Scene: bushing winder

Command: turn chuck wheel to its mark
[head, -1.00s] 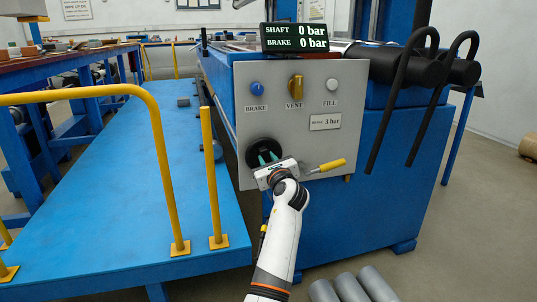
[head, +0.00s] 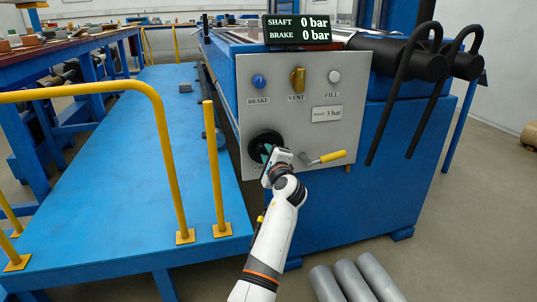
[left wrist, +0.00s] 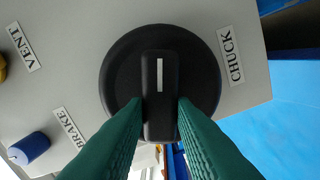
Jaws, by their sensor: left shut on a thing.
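The chuck wheel (head: 257,141) is a round black knob low on the left of the grey panel. In the left wrist view the wheel (left wrist: 113,73) has a raised black grip bar (left wrist: 160,75) with a white line (left wrist: 160,74) at its upper end. My left gripper (head: 269,153) is at the wheel. In the left wrist view its green fingers (left wrist: 160,108) are shut on the lower part of the bar, one on each side. The CHUCK label (left wrist: 231,55) is right of the wheel there. I cannot make out a separate mark. My right gripper is not in view.
The panel (head: 292,125) also carries a blue BRAKE knob (head: 259,82), yellow VENT handle (head: 297,80), white FILL knob (head: 334,76) and yellow-handled lever (head: 332,156) close right of my gripper. A display (head: 297,29) reads 0 bar twice. Yellow rails (head: 166,150) stand left.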

